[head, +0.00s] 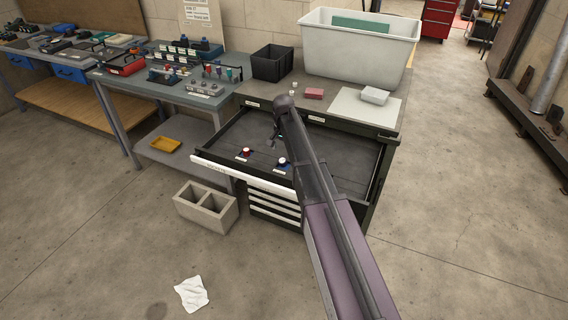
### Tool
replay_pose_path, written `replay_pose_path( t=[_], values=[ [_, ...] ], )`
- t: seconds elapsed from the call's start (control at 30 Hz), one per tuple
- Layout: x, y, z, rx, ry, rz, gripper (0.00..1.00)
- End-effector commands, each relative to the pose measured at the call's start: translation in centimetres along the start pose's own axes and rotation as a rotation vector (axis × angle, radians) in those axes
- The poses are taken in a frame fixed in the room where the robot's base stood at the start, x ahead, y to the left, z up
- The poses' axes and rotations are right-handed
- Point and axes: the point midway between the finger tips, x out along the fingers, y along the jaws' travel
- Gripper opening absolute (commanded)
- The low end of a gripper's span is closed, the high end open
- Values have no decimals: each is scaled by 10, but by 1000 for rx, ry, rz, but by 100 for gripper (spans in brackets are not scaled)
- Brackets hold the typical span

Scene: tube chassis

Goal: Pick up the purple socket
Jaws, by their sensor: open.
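An open drawer (340,152) of the dark cabinet holds two small items. One is reddish with a pale top (245,152), at the left front; the other is dark blue with a pale top (282,161), right of it. I cannot tell a purple socket for sure at this size. My gripper (272,143) is open and points down over the drawer, behind and between these two items. It appears empty. My own arm hides part of the drawer's middle and right.
A white bin (358,55), black bin (272,63), red block (314,93) and pale box (375,95) stand on the cabinet top. A workbench (178,92) with several tools is at left.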

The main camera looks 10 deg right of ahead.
Motion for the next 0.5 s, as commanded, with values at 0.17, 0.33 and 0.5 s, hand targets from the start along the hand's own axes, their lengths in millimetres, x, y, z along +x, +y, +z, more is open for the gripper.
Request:
replay_pose_path(
  t=[0.17,0.33,0.5],
  values=[
    [2,0,0,0,0,0,87],
    [9,-1,0,0,0,0,87],
    [22,-2,0,0,0,0,87]
  ],
)
